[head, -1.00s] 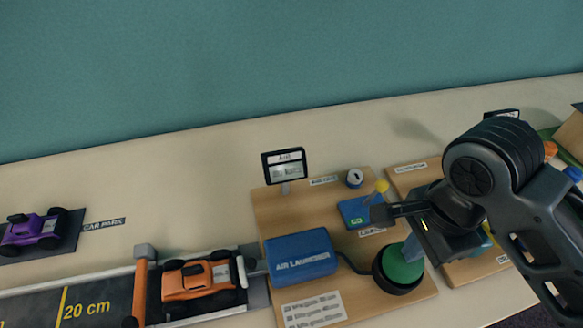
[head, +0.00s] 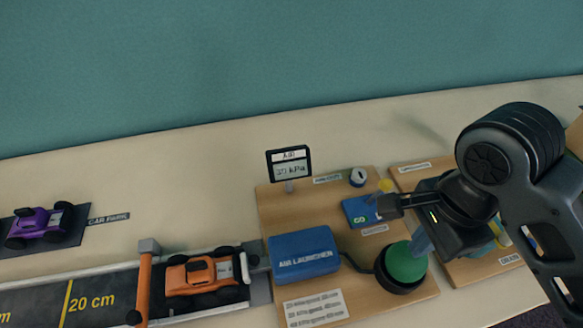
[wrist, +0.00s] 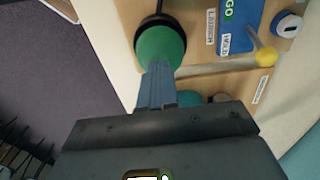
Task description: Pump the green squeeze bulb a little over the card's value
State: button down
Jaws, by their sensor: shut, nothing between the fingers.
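The green squeeze bulb (head: 406,264) sits in a black round base on the wooden board, and also shows in the wrist view (wrist: 160,46). My gripper (head: 420,241) is shut and empty, its blue-grey fingers (wrist: 157,84) held together just above the bulb's right side. I cannot tell whether the tips touch it. The AIR display (head: 290,168) seems to read 37 kPa. A white card (head: 313,309) at the board's front lists kPa and cm values, too blurred to read surely. A black hose joins the bulb to the blue air launcher box (head: 303,254).
Behind the bulb are a blue GO panel (head: 358,212) with a yellow-knobbed lever (head: 386,186) and a white-topped blue knob (head: 358,177). An orange car (head: 203,275) stands on the track left of the launcher. A purple car (head: 38,226) is farther left.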

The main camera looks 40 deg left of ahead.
notch_tip(320, 180, up, 6)
dwell(0.8)
dwell(0.4)
